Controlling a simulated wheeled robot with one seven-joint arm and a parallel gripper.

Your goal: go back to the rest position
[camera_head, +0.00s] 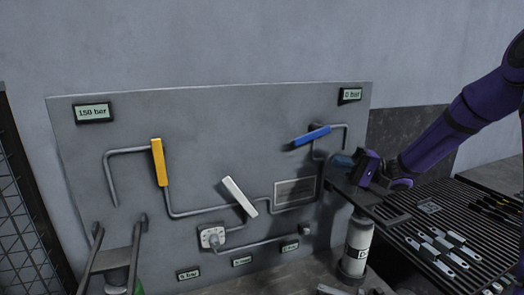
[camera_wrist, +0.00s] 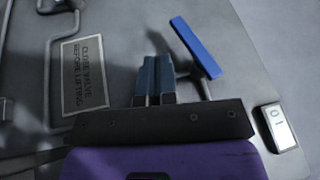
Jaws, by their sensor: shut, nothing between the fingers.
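My gripper (camera_head: 343,160) is at the right side of the grey pipe panel (camera_head: 90,140), just below the blue valve handle (camera_head: 311,137). In the wrist view its two blue-grey fingers (camera_wrist: 153,80) are together with nothing between them. The blue handle (camera_wrist: 196,48) shows beyond them to the right, tilted, and looks apart from the fingers. My purple arm reaches in from the right edge of the head view.
The panel also carries a yellow handle (camera_head: 159,162), a white handle (camera_head: 239,197) and a plate reading "close valve before lifting" (camera_wrist: 85,76). A white cylinder (camera_head: 356,244) stands below my gripper. A slatted table (camera_head: 465,212) with several brackets (camera_head: 440,241) lies right.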

